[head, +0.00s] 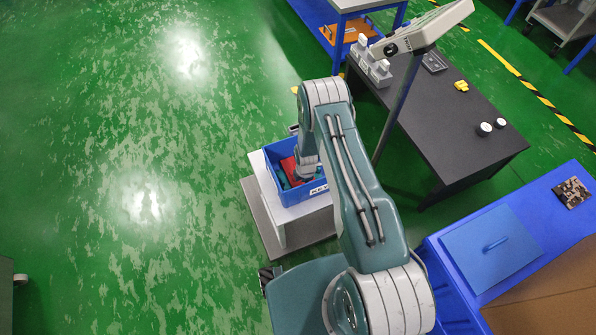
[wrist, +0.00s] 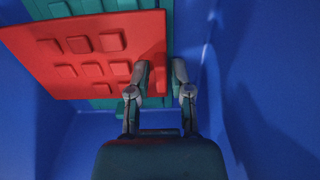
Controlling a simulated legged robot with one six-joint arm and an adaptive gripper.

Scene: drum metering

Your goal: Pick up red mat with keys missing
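The red mat (wrist: 60,28) lies tilted across teal mats (wrist: 185,20) in a blue bin. Several raised keys show on it, with a bare strip near its right edge. My gripper (wrist: 161,70) reaches into the bin with its fingers apart. The left finger overlaps the mat's lower right part; the right finger is just beyond its right edge. I cannot tell whether either touches it. In the head view, the red mat (head: 288,168) shows partly in the blue bin (head: 318,191), and my arm hides the fingertips.
The bin stands on a pale stand (head: 283,218), its walls close around my gripper. A dark table (head: 440,115) with small items is at the upper right. A blue workbench (head: 500,235) is at the lower right. Green floor at left is open.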

